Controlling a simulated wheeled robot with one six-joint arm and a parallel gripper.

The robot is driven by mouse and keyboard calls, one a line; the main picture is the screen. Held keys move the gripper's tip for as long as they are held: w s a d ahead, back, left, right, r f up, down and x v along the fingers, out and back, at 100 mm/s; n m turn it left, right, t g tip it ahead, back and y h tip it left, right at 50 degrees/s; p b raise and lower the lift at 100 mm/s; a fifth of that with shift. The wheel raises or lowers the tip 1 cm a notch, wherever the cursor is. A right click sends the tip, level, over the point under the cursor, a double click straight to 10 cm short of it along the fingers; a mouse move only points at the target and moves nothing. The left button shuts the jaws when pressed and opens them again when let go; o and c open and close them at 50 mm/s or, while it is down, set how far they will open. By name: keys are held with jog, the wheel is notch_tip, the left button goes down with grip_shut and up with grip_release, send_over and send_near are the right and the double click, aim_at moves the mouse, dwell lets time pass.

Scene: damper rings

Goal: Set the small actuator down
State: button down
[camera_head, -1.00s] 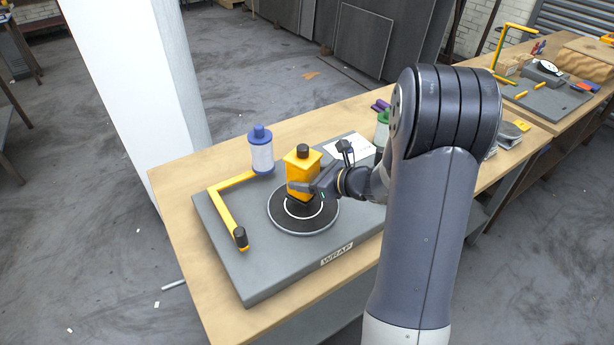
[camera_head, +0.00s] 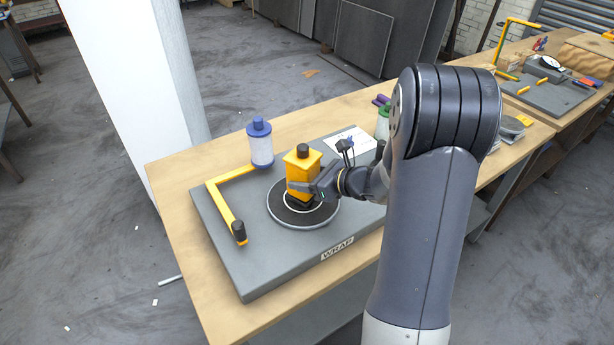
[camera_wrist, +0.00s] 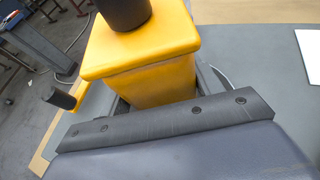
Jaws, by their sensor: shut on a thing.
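The small actuator (camera_head: 301,176) is a yellow box with a black knob on top. It is upright over the round black turntable (camera_head: 281,213), inside its white ring. My gripper (camera_head: 300,187) is shut on its body from the right. In the wrist view the actuator (camera_wrist: 150,55) stands between my fingers, its knob at the top edge. The actuator's base is dark and partly hidden by my gripper, so I cannot tell for sure whether it touches the turntable.
The turntable is on a grey plate (camera_head: 250,270) marked WRAP. A yellow arm (camera_head: 222,205) with a black end and a blue-capped white roll (camera_head: 261,148) stand left of and behind the actuator. A white sheet (camera_head: 350,140) lies behind. Another bench (camera_head: 560,120) is at the far right.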

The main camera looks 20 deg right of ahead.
jog(key=shift+f+b, duration=0.35)
dwell(0.6)
jog(key=c, duration=0.6)
grip_release()
jog(key=shift+c, duration=0.2)
jog(key=o, duration=0.4)
jog(key=shift+c, duration=0.2)
jog(key=shift+s+f, duration=0.1)
jog(key=shift+f, duration=0.1)
jog(key=v, duration=1.1)
jog(key=shift+b, duration=0.3)
jog(key=shift+r, duration=0.1)
jog(key=shift+c, duration=0.2)
grip_shut()
jog(key=shift+a, duration=0.1)
